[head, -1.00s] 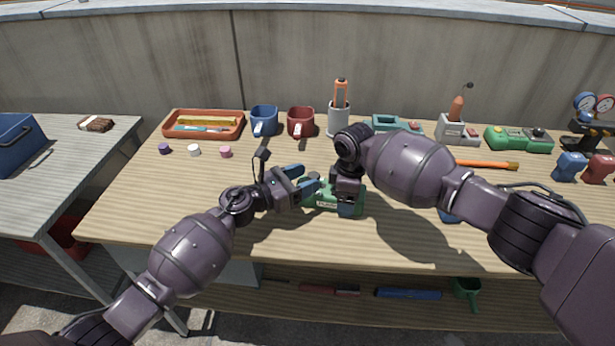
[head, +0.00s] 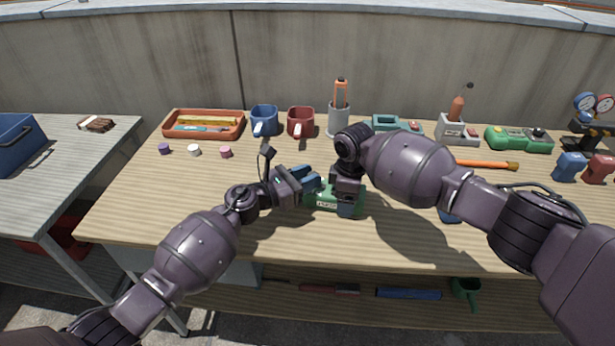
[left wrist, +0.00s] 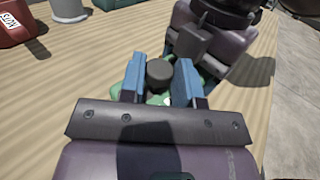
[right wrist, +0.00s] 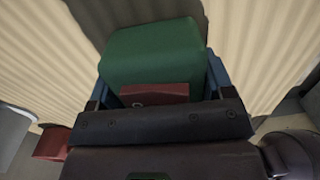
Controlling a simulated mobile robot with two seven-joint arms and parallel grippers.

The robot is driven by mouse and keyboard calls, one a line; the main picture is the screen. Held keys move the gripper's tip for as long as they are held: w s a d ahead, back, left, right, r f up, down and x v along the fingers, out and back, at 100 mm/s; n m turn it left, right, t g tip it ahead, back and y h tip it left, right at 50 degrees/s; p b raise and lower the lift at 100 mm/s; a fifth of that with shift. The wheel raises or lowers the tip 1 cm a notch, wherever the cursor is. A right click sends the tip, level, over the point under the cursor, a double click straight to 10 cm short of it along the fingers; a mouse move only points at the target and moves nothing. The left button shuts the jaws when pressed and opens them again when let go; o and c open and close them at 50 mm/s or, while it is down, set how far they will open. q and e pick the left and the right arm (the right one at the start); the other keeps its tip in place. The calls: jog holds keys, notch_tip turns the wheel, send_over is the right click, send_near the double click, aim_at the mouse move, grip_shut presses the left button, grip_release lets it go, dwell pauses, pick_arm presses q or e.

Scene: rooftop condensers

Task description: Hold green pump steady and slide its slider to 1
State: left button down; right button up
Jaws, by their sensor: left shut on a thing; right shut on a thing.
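The green pump (head: 323,206) lies on the wooden table in front of me, partly hidden by both grippers; a pale label shows on its front. My right gripper (head: 350,205) comes down from above and is shut on its right end. The right wrist view shows the green body (right wrist: 155,50) between its blue fingers. My left gripper (head: 311,183) is at the left part of the pump. In the left wrist view its blue fingers (left wrist: 160,80) are shut on a dark round knob (left wrist: 160,72), which appears to be the slider. The slider's scale cannot be read.
Another green device (head: 510,140) sits at the back right. The table's front left is clear.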

pick_arm(q)
jog(key=shift+w+a, duration=0.15)
jog(key=shift+a, duration=0.85)
jog(key=c, duration=0.8)
grip_release()
jog(key=v, duration=1.2)
jog(key=shift+d, duration=0.1)
pick_arm(e)
jog(key=o, duration=1.3)
